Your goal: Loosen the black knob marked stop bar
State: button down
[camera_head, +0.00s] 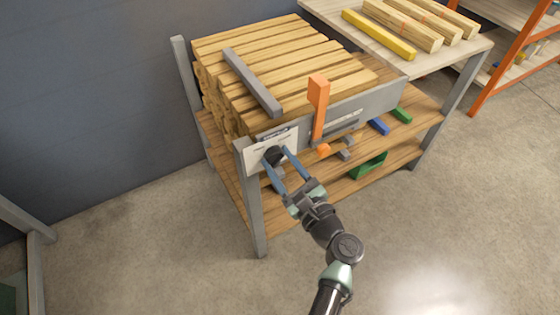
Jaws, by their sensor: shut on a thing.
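The black knob (275,153) sits on a white label plate (257,160) at the front left corner of the wooden rack. The plate has dark print that is too small to read. My gripper (278,165) reaches up to the knob from below right, with its two blue fingers on either side of it. The fingers are shut on the knob and cover part of it. A grey bar (252,82) lies across the stacked wood strips above. An orange upright piece (318,105) stands at the rack's front edge, right of the knob.
Stacked wood strips (290,48) fill the rack top. Lower shelves hold a green bin (368,166), a blue block (379,126) and small grey parts. A grey leg (252,215) stands left of my gripper. The concrete floor in front is clear.

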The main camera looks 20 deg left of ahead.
jog(key=shift+n, duration=0.3)
jog(key=shift+n+b, duration=5.95)
jog(key=shift+n, duration=2.65)
jog(key=shift+c, duration=1.5)
grip_release()
jog(key=shift+d+r, duration=0.1)
